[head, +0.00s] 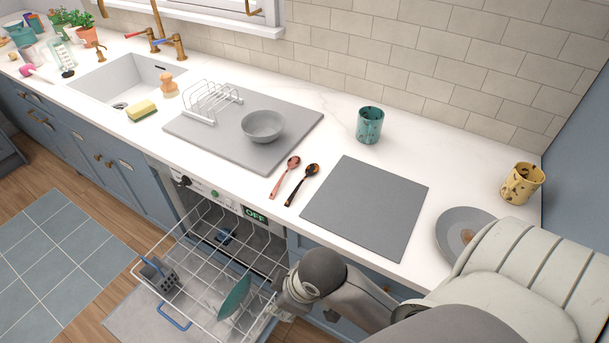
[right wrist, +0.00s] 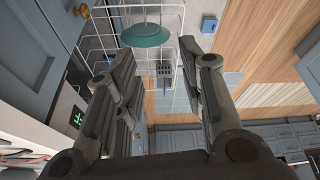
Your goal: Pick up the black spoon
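The black spoon (head: 303,184) lies on the white counter in the head view, its dark bowl away from me and its handle toward the counter's front edge. A copper-pink spoon (head: 285,177) lies just to its left, apart from it. My right gripper (head: 281,299) is below the counter edge, over the pulled-out dishwasher rack and away from the black spoon. In the right wrist view (right wrist: 157,50) its fingers are spread with nothing between them. Blurred reddish shapes at that view's lower left edge may be the spoons. My left gripper is not in view.
A grey mat (head: 368,208) lies right of the spoons. A drying mat (head: 195,131) bears a bowl (head: 263,126) and a wire rack. A teal cup (head: 370,125) stands behind. The open dishwasher rack (head: 188,237) holds a teal plate (head: 235,297) and a cutlery basket (head: 159,273).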

